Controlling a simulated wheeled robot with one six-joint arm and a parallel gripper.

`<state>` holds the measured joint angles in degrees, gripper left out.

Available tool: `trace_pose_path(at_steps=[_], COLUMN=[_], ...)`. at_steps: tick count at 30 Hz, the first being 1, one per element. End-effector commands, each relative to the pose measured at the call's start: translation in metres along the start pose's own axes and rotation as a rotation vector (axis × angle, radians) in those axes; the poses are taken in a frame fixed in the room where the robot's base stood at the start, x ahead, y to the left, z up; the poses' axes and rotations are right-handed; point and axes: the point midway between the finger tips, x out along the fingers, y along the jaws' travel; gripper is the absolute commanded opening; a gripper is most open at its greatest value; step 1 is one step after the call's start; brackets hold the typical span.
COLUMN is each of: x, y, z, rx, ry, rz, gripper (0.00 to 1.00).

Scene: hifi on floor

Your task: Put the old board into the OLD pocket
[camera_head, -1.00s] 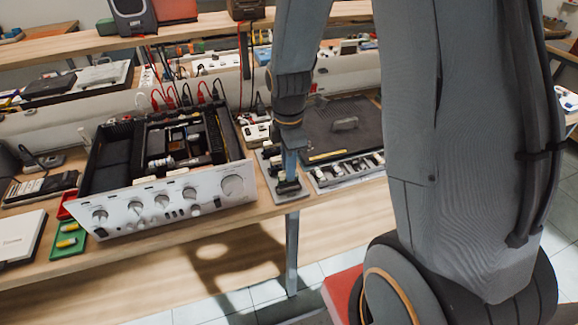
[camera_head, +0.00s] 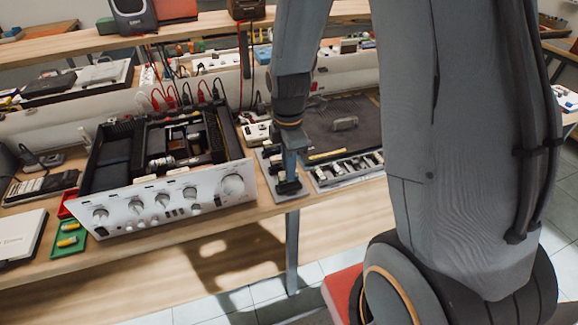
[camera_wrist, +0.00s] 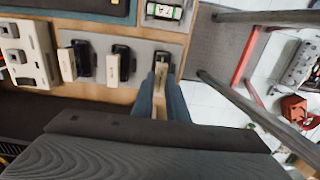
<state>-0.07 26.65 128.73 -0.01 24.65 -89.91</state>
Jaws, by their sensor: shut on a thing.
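My gripper (camera_wrist: 160,88) is shut on a small pale, narrow piece (camera_wrist: 161,70), apparently the old board. Most of it is hidden between the fingers. It is at the right-hand slot of a grey pocket tray (camera_wrist: 143,50); I cannot tell whether it is seated or just above. Further left on the tray are pale and black upright pieces (camera_wrist: 113,66). In the head view my gripper (camera_head: 288,188) is low at the front end of the same tray (camera_head: 268,172). No pocket label is readable.
An open silver amplifier (camera_head: 150,205) stands left of the tray. A dark mat (camera_head: 340,125) and a rack of small parts (camera_head: 345,172) lie to the right. The bench's front edge (camera_head: 240,218) is close to the tray. A green tray (camera_head: 68,240) is at far left.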

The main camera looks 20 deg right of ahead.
Motion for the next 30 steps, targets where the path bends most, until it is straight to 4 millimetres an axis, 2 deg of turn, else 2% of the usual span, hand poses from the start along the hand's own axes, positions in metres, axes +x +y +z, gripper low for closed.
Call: trace_pose_path(at_steps=[30], x=[0.011], y=[0.000], z=[0.000], rx=[0.000], ry=[0.000], rz=[0.000], gripper=[0.00])
